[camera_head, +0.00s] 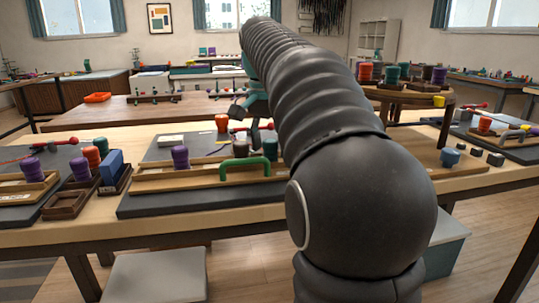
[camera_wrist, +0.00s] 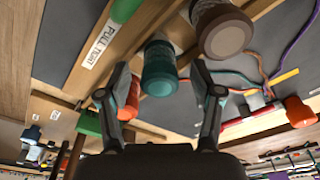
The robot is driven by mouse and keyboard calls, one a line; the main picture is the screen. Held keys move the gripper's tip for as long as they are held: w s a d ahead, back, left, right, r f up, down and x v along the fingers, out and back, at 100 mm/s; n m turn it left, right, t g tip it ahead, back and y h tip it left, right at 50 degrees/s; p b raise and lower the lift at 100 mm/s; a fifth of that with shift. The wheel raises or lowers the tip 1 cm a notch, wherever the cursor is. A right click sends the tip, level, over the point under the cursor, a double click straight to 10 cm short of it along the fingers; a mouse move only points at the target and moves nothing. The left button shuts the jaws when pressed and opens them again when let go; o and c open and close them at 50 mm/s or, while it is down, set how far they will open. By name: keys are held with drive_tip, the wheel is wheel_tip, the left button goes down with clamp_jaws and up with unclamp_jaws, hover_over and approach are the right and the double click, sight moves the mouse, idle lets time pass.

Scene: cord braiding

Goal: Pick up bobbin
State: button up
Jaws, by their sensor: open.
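In the wrist view my gripper (camera_wrist: 159,92) is open. A teal bobbin (camera_wrist: 159,72) shows between its two fingers, apart from both as far as I can tell. A brown bobbin (camera_wrist: 224,32) is just beyond the right finger. In the head view my arm covers the middle, with gripper parts (camera_head: 248,120) above the braiding board. There the brown bobbin (camera_head: 240,148), a purple bobbin (camera_head: 180,158) and an orange bobbin (camera_head: 222,123) stand left of the arm.
A green handle (camera_head: 246,164) rises at the board's front. A label reading "PULL TIGHT" (camera_wrist: 98,45) lies on the wood. Coloured cords (camera_wrist: 245,78) run near the brown bobbin. Left of the board are purple bobbins (camera_head: 80,170) and a blue block (camera_head: 111,169).

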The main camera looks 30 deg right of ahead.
clamp_jaws()
drive_tip(key=shift+r, duration=0.2)
